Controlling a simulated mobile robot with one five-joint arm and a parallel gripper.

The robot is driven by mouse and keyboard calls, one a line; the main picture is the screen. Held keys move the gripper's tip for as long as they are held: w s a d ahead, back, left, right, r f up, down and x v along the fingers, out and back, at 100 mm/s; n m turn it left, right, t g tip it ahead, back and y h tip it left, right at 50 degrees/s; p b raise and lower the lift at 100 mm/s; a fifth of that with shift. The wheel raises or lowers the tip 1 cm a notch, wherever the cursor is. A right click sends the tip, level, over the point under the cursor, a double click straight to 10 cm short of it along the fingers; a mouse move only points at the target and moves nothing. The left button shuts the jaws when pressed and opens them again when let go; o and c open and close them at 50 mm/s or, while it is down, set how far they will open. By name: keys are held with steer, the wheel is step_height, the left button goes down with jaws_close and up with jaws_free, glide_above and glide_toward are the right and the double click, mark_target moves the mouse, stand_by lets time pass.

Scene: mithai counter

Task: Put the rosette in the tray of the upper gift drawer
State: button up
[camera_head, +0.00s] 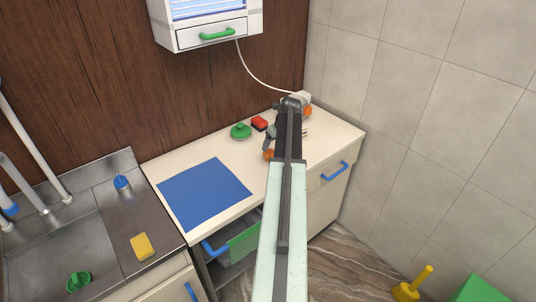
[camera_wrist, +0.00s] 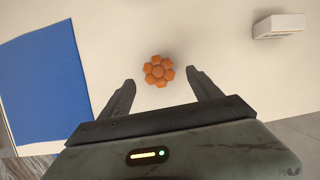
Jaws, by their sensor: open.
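The orange flower-shaped rosette (camera_wrist: 158,71) lies on the cream counter, in the wrist view right of the blue mat. My gripper (camera_wrist: 160,77) is open, with its two fingertips on either side of the rosette and a gap to each; I cannot tell its height above it. In the head view the rosette (camera_head: 268,155) shows as a small orange patch left of my arm, partly hidden. An open drawer (camera_head: 215,250) with a blue handle and a green-sided tray (camera_head: 243,243) shows under the counter's front edge, partly hidden by my arm.
The blue mat (camera_head: 204,193) lies left of my arm. A white box (camera_wrist: 278,26) is at the upper right in the wrist view. A closed drawer with a blue handle (camera_head: 335,171) is at right.

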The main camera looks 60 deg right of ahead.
mark_target(270, 151)
steer(key=b+x, duration=0.1)
steer(key=x, duration=0.1)
steer(key=shift+d+f+b, duration=0.1)
steer(key=shift+f+b, duration=0.25)
steer(key=b+x, duration=0.5)
steer(key=shift+s+a+f, duration=0.15)
steer(key=shift+a+f, duration=0.05)
steer(key=shift+a, duration=0.1)
steer(key=shift+r, duration=0.15)
steer(key=shift+c, duration=0.6)
steer(key=c, duration=1.4)
steer(key=shift+r, duration=0.15)
